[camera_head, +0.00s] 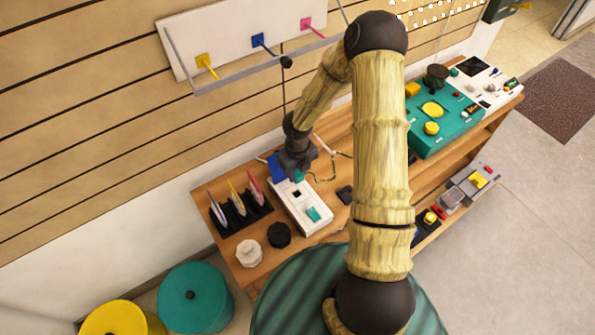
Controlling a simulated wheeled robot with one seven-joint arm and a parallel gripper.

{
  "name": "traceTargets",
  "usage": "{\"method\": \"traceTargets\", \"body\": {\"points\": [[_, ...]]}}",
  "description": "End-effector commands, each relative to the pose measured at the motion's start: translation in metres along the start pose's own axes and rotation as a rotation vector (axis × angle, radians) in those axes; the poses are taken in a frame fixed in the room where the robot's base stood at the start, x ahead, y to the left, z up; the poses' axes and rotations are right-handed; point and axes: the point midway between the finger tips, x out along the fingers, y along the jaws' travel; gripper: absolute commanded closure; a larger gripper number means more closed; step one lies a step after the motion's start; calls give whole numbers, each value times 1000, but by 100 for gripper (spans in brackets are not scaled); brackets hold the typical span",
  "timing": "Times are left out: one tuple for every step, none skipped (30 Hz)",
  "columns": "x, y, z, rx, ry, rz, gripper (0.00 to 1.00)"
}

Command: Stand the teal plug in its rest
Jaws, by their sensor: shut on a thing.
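My gripper (298,172) hangs over the far end of a white box on the wooden bench. It is shut on the teal plug (299,177), of which only a small part shows below the dark jaws. A thin cord loops to the right of it. The white box (315,226) has a dark square opening (297,194) and a teal rocker-like part (313,214) on its top. The plug is just beyond the dark opening, and I cannot tell whether it touches the box. I cannot make out for sure which part is the rest.
A black rack (240,217) with several upright coloured pieces stands left of the box. A black knob (279,235) and a white knob (249,253) lie in front. A blue item (276,167) is behind the box. A teal panel (446,118) stands further right.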

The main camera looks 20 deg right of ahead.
Motion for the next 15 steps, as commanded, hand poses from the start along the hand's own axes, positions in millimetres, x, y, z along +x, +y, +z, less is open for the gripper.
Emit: {"method": "traceTargets", "body": {"points": [[-1,-1,0,1,0,0,100],[-1,-2,0,1,1,0,100],[-2,-4,-1,2,1,0,100],[-2,-6,-1,2,1,0,100],[-2,-7,-1,2,1,0,100],[-3,-10,-2,2,1,0,100],[-3,-13,-2,1,0,0,100],[-3,-15,-2,2,0,0,100],[-4,-19,-3,2,1,1,100],[-4,-22,-3,3,0,1,100],[-4,-25,-4,3,0,1,100],[-4,-28,-4,2,0,1,100],[-4,-31,-5,2,1,1,100],[-4,-34,-5,3,1,1,100],[-4,-38,-6,4,0,1,100]]}}
